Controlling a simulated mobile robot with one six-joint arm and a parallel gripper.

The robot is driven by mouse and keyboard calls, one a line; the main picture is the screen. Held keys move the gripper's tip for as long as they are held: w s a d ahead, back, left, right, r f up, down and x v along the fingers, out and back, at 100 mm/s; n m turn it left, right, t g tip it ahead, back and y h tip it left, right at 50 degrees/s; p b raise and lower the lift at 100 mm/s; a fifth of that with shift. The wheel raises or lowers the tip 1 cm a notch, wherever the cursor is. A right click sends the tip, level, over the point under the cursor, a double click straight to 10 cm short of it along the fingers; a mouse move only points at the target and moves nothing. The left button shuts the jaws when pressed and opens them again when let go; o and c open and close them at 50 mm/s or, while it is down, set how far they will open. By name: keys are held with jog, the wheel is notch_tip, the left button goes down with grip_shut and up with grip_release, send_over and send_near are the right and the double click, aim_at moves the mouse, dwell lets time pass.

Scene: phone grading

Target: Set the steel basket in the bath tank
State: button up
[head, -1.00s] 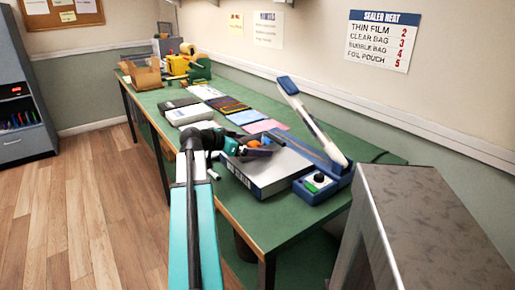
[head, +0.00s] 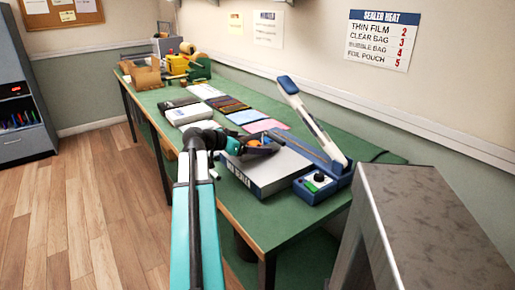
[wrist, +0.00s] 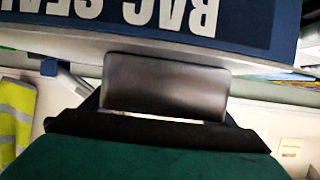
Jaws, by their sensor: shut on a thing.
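I see no steel basket and no bath tank that I can make out in either view. My gripper (head: 262,148) is low over the grey flat body of the bag sealer (head: 272,177) on the green bench. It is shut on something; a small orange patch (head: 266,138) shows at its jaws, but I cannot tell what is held. In the wrist view a dark grey metal plate (wrist: 165,88) fills the middle above a black bar. Behind it is a blue panel (wrist: 255,22) with upside-down white lettering.
The sealer's raised lever (head: 312,120) stands right of my gripper. A brushed-metal box (head: 430,210) fills the right foreground. Coloured sheets and pouches (head: 225,105) lie along the bench, with a cardboard box (head: 145,77) at the far end. Wood floor (head: 90,220) is clear on the left.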

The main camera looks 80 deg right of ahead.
jog(key=shift+r, duration=0.15)
jog(key=shift+r, duration=1.7)
jog(key=a, duration=0.3)
jog(key=s+a+b, duration=0.1)
jog(key=a, duration=0.3)
jog(key=a+b, duration=0.1)
jog(key=a, duration=0.2)
jog(key=shift+s+a+r, duration=0.25)
jog(key=shift+s+a, duration=0.1)
jog(key=shift+s, duration=0.05)
jog(key=shift+a+b, duration=0.1)
jog(key=shift+b, duration=0.5)
jog(key=shift+a+b, duration=0.1)
jog(key=shift+b, duration=0.25)
jog(key=a+b, duration=0.2)
jog(key=b, duration=0.3)
jog(key=shift+s, duration=0.15)
jog(key=a+b, duration=0.2)
jog(key=shift+s+a+r+b, duration=0.1)
jog(key=shift+s+r+b, duration=0.1)
jog(key=shift+r+b, duration=0.15)
jog(key=shift+a, duration=0.25)
jog(key=shift+r, duration=0.1)
